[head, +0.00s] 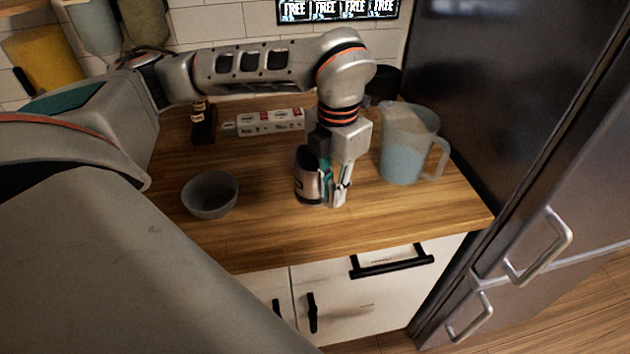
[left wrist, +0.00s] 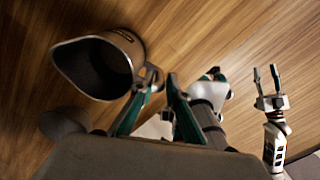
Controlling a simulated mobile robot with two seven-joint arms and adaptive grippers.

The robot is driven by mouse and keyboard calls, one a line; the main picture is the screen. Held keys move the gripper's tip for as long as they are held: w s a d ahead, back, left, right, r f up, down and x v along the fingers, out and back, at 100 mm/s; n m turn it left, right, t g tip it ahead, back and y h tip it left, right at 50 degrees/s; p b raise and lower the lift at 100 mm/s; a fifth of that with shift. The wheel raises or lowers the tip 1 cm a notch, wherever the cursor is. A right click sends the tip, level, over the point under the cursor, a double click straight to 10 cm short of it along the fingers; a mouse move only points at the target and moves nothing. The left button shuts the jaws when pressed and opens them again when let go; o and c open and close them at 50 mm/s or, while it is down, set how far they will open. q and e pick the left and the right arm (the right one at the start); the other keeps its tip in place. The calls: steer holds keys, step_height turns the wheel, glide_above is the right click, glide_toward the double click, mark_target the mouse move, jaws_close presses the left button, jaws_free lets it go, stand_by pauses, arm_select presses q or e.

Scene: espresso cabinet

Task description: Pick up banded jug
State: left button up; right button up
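The banded jug (head: 307,180) is a small metal jug with a dark mark on its side, upright on the wooden counter. The left wrist view shows its open mouth and spout (left wrist: 98,65) from above. My left gripper (head: 338,198) points down just right of the jug, on its handle side. In the left wrist view, my left gripper's teal-padded fingers (left wrist: 158,82) are apart, with the jug's handle (left wrist: 153,76) between or just beyond their tips. Contact is not clear. My right gripper (left wrist: 266,78) shows small at the right of the left wrist view, its fingers spread and empty.
A translucent blue pitcher (head: 402,150) stands close right of my left gripper. A grey bowl (head: 210,196) is to the left. A white box (head: 270,123) lies behind. The fridge (head: 500,100) bounds the right. The counter's front strip is clear.

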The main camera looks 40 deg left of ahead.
arm_select(q)
step_height(320, 180, down, 2)
steer(key=shift+f, duration=0.1)
jaws_close()
steer(key=shift+r, duration=0.3)
